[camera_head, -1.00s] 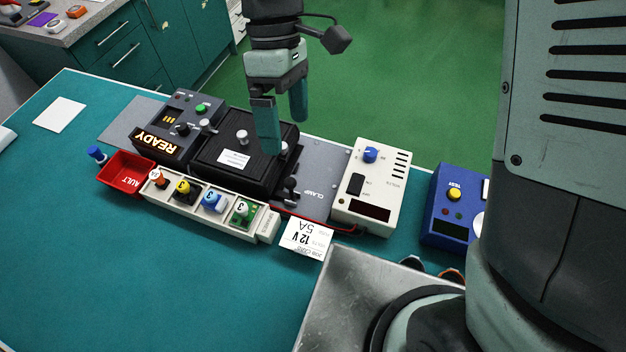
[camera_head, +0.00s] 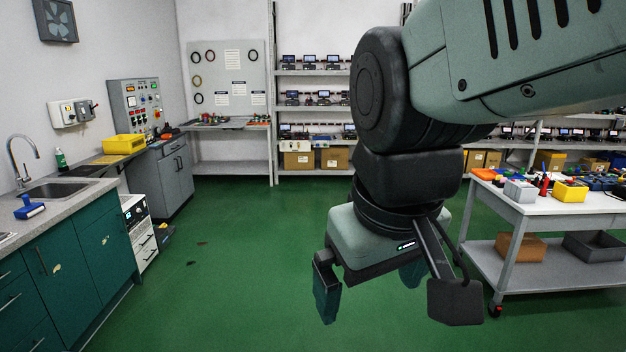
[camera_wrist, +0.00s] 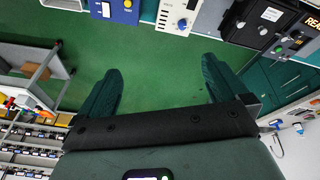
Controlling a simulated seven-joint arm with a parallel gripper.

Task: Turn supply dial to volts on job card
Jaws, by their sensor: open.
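The cream supply box (camera_wrist: 170,14) is in the wrist view at the top edge, partly cut off. Its round blue dial (camera_wrist: 182,23) faces the camera; its pointer is too small to read. My gripper (camera_head: 370,303) is open and empty in the head view, over the green floor. Its two spread fingers also show in the wrist view (camera_wrist: 160,68), apart from the supply and its dial. The job card is not in either current view, and the supply's display is not visible.
In the wrist view, a blue box with a yellow button (camera_wrist: 122,10) stands left of the supply. A black fixture (camera_wrist: 262,20) and the READY unit (camera_wrist: 298,40) are right of it. In the head view, a white cart (camera_head: 540,215) stands right; open floor (camera_head: 230,260) lies left.

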